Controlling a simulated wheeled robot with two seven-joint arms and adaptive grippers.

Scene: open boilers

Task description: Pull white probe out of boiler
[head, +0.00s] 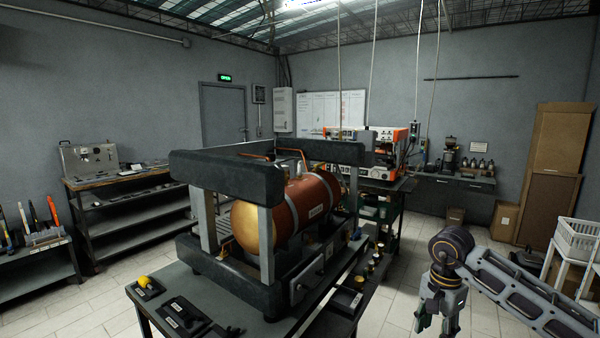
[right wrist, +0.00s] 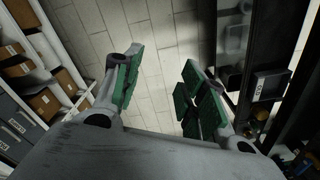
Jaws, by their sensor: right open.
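The copper boiler (head: 312,205) lies on its side in a frame of dark padded beams and grey posts on a dark table (head: 125,292). A small white piece (head: 302,160) stands up near the top of the boiler, beside copper pipes; it may be the white probe, but it is too small to be sure. My right gripper (head: 437,318) hangs low to the right of the table, well apart from the boiler. In the right wrist view (right wrist: 160,92) its green-padded fingers are spread and empty above the tiled floor. My left gripper is not in view.
A yellow-handled tool (head: 147,283) and black trays lie on the table's front left. An orange and white machine (head: 390,150) stands behind the boiler. A white basket (head: 577,238) stands at the far right. Open tiled floor (head: 395,305) lies around my right gripper.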

